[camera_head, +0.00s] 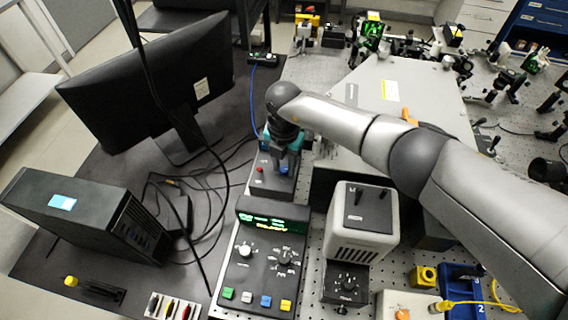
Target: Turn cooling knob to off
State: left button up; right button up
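My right gripper (284,168) points down at a small dark control box (262,188) behind the display console. The wrist above it has a teal band. The fingers are small and partly hidden, so I cannot tell if they are open, shut or touching a knob. The box shows a red button or knob (260,169) left of the gripper. The console (238,289) has a lit green display (272,222), a white knob (245,251), a black dial (286,260) and coloured buttons. I cannot read which knob is for cooling. My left gripper is out of view.
A light grey unit (362,218) with a black front dial (348,284) stands right of the console. A monitor (145,90), a black computer case (85,215) and loose cables lie left. Optics fill the back right of the perforated bench.

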grip_shut()
